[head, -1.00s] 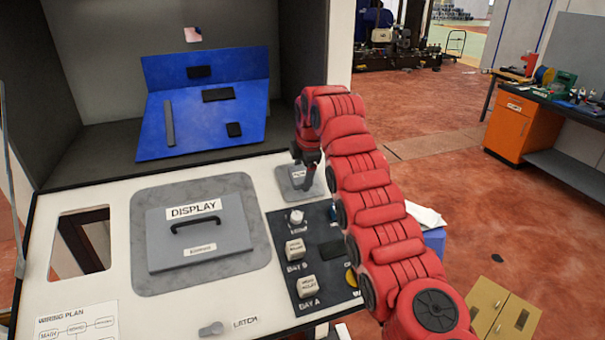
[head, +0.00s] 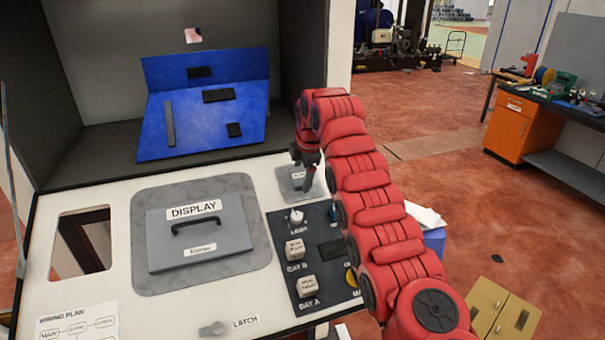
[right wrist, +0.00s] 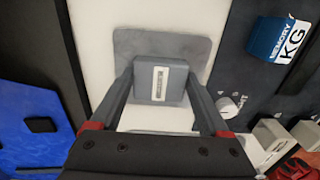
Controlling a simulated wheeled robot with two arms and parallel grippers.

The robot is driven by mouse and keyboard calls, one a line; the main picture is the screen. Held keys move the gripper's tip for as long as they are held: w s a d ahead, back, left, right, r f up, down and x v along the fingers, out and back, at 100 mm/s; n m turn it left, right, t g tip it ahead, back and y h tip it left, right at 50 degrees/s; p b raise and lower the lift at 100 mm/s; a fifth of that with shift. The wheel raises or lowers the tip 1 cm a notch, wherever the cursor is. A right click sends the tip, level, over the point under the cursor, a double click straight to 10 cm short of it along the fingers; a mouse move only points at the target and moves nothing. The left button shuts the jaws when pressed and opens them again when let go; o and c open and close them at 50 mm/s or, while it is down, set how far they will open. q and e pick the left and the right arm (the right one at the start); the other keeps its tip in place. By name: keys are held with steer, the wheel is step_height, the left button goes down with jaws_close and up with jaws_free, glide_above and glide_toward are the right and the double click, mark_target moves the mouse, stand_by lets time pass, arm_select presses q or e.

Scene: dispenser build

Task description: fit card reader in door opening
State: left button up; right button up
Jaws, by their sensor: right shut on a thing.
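A small grey block with a white label, which I take to be the card reader (right wrist: 160,82), sits over a grey pad (right wrist: 122,42) in the right wrist view. The label is too small to read. My right gripper (right wrist: 160,76) has its fingers on the block's two sides and is shut on it. In the head view, my right gripper (head: 309,184) points down at the grey pad (head: 290,186), and the arm hides part of it. A rectangular opening (head: 84,240) shows in the white panel (head: 112,193) at the left. My left gripper is not in view.
A grey DISPLAY unit (head: 198,245) with a black handle lies between the opening and the right gripper. A dark plate with the BAY A block (head: 307,285), BAY B block (head: 295,248) and a white knob (head: 296,216) is nearby. A blue board (head: 205,125) stands behind.

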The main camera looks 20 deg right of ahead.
steer(key=shift+w+f, duration=0.1)
steer(key=shift+f, duration=0.05)
steer(key=o, duration=1.4)
steer(key=shift+b+v, duration=0.5)
steer(key=shift+v, duration=2.55)
steer(key=shift+f, duration=0.1)
